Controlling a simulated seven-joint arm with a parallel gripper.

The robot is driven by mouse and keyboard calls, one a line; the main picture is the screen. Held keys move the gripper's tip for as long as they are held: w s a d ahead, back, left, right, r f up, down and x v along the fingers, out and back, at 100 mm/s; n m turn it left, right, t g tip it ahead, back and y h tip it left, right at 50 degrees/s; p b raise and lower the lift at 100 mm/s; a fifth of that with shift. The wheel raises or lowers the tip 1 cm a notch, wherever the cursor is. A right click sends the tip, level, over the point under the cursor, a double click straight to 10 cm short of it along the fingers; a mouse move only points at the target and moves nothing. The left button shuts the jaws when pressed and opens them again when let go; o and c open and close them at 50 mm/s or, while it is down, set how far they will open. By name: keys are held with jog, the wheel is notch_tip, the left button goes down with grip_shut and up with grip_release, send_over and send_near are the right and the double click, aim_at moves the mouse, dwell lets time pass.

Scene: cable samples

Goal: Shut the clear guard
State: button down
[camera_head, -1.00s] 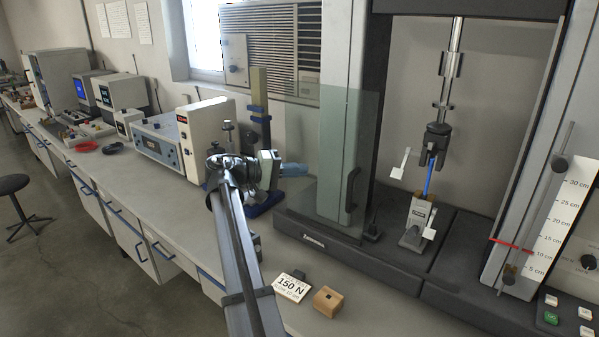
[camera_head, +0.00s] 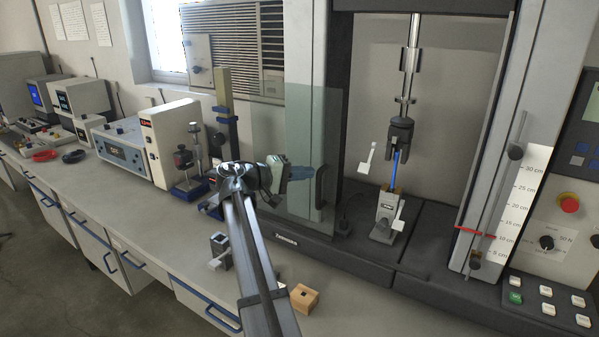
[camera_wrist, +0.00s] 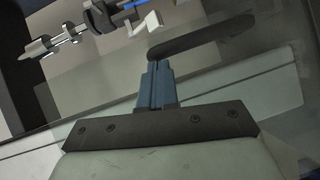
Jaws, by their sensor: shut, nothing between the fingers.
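The clear guard (camera_head: 262,120) is a greenish see-through panel at the left of the testing machine's bay. The bay with the blue cable sample (camera_head: 394,172) is uncovered to its right. The guard's dark upright handle (camera_head: 320,187) is near the panel's right edge. My gripper (camera_head: 311,172) is shut and empty, its blue fingertips right beside the handle on its left. In the wrist view the blue fingertips (camera_wrist: 156,72) are close to one end of the dark handle (camera_wrist: 205,36); I cannot tell whether they touch.
The lower clamp (camera_head: 387,215) stands in the bay under the upper grip (camera_head: 401,132). A wooden block (camera_head: 303,298) and a small grey clamp (camera_head: 221,250) lie on the bench near my arm. A button panel (camera_head: 548,300) is at the lower right.

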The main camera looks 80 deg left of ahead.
jog(key=w+d, duration=2)
jog(key=shift+w+d, duration=0.2)
jog(key=a+v, duration=0.2)
jog(key=v, duration=1.1)
jog(key=shift+s+a+r, duration=0.15)
jog(key=shift+s+a, duration=0.25)
jog(key=shift+a, duration=0.15)
jog(key=shift+w, duration=0.1)
